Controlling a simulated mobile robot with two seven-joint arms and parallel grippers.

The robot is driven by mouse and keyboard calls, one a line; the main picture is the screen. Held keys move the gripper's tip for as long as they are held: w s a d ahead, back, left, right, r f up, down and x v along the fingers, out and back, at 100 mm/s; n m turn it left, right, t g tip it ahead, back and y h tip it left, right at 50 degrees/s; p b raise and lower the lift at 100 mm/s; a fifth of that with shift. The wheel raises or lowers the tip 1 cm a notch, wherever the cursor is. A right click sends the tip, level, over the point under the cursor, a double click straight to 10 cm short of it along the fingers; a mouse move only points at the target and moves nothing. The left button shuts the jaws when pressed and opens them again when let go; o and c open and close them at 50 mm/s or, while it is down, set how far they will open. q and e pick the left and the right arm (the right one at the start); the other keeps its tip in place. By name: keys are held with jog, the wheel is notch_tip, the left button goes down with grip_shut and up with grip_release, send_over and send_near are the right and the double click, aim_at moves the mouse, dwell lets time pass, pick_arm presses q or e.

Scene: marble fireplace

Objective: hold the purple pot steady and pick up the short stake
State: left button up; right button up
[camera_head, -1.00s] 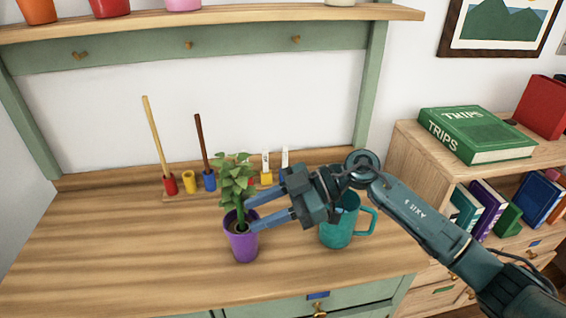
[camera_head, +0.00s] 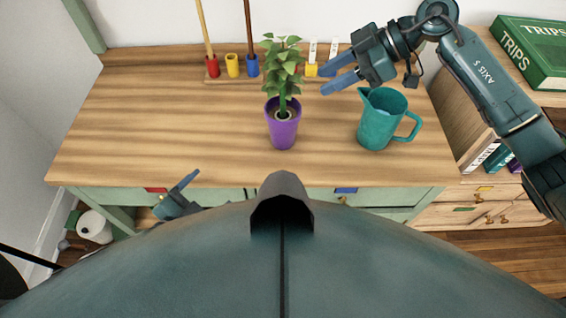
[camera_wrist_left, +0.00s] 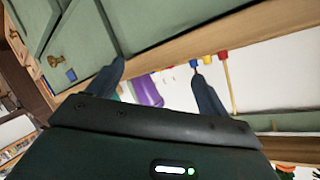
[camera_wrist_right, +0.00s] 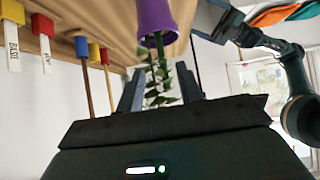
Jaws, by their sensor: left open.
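The purple pot (camera_head: 283,132) with a leafy plant stands upright on the wooden tabletop. It also shows in the left wrist view (camera_wrist_left: 147,92) and the right wrist view (camera_wrist_right: 155,17). The short stake (camera_head: 248,25) is dark brown and stands in a blue holder behind the pot; it also shows in the right wrist view (camera_wrist_right: 87,92). My right gripper (camera_head: 322,82) is open and empty, right of the plant and apart from it. My left gripper (camera_wrist_left: 158,68) is open and empty; in the head view it is low in front of the table edge, partly hidden.
A taller tan stake (camera_head: 204,30) stands in a red holder (camera_head: 212,66), with an empty yellow holder (camera_head: 232,65) between the stakes. White labels stand right of them. A teal pitcher (camera_head: 380,125) stands right of the pot. The tabletop left of the pot is clear.

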pick_arm(q)
jog(key=w+d+r+m+h, duration=0.15)
jog(key=d+m, duration=0.25)
jog(key=d, duration=0.5)
jog(key=d+r+m+h, duration=0.1)
jog(key=d+r+m, duration=0.25)
jog(key=d, duration=0.65)
jog(key=w+a+r+t+y, duration=0.1)
jog(key=w+r+t+y, duration=0.2)
jog(key=r, duration=0.9)
jog(key=w+r+t+y, duration=0.2)
jog(key=w+r+y, duration=0.1)
jog(key=r, duration=0.9)
jog(key=m+y, duration=0.2)
jog(key=m, duration=1.4)
send_near(283, 118)
jog(key=shift+s+d+f, duration=0.1)
jog(key=shift+s+f, duration=0.1)
jog(key=shift+f, duration=0.85)
jog(key=shift+f+m, duration=0.3)
jog(key=shift+m, duration=0.05)
jog(key=shift+w+f, duration=0.15)
jog(key=shift+w, duration=0.05)
jog(key=w, duration=1.2)
jog(key=shift+w, duration=0.25)
